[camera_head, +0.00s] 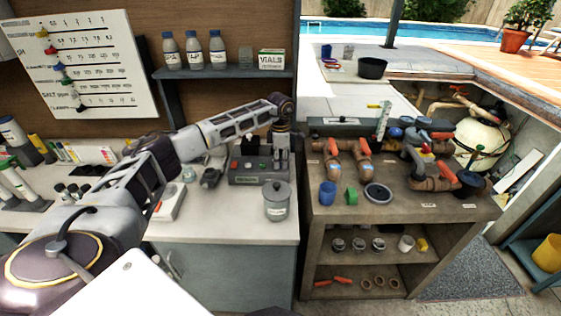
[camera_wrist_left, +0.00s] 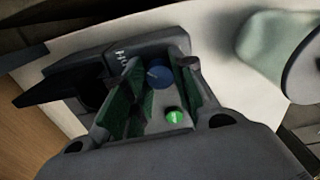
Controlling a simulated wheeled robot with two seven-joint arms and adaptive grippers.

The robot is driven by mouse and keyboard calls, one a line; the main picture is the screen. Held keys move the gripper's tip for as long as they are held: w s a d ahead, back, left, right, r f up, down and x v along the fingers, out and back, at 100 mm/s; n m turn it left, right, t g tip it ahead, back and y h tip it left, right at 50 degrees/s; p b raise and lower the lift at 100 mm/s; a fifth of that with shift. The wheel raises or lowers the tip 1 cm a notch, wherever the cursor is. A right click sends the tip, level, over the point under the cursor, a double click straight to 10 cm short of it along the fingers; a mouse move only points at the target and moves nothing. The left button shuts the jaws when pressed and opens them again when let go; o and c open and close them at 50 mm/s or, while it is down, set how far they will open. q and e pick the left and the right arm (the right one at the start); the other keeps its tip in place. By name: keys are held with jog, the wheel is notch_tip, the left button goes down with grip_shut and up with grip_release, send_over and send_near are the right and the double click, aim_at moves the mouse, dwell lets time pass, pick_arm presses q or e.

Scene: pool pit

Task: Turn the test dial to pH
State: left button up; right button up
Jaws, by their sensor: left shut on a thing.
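The grey test device (camera_head: 257,181) sits on the counter at the centre of the head view, with small controls on top. My left gripper (camera_head: 276,152) points down over its right side and hides part of it. In the left wrist view, my left gripper (camera_wrist_left: 158,92) has its green-padded fingers around the round blue test dial (camera_wrist_left: 160,75), shut on it. A bright green button or lamp (camera_wrist_left: 175,116) shows on the panel beside the dial. The dial's pointer and labels are too small to read, so I cannot tell its setting. My right gripper is not in view.
A lidded grey pot (camera_head: 277,204) stands just in front of the device. A white meter-like box (camera_head: 170,203) lies to its left. A shelf with bottles and a vials box (camera_head: 271,60) is above. The pipework bench (camera_head: 400,200) stands to the right.

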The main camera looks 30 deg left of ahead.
pick_arm(q)
jog(key=shift+w+r, duration=0.1)
jog(key=o, duration=1.1)
jog(key=shift+c, duration=0.2)
jog(key=shift+r, duration=0.1)
notch_tip(320, 180, up, 12)
jog(key=shift+f, duration=0.25)
dwell(0.5)
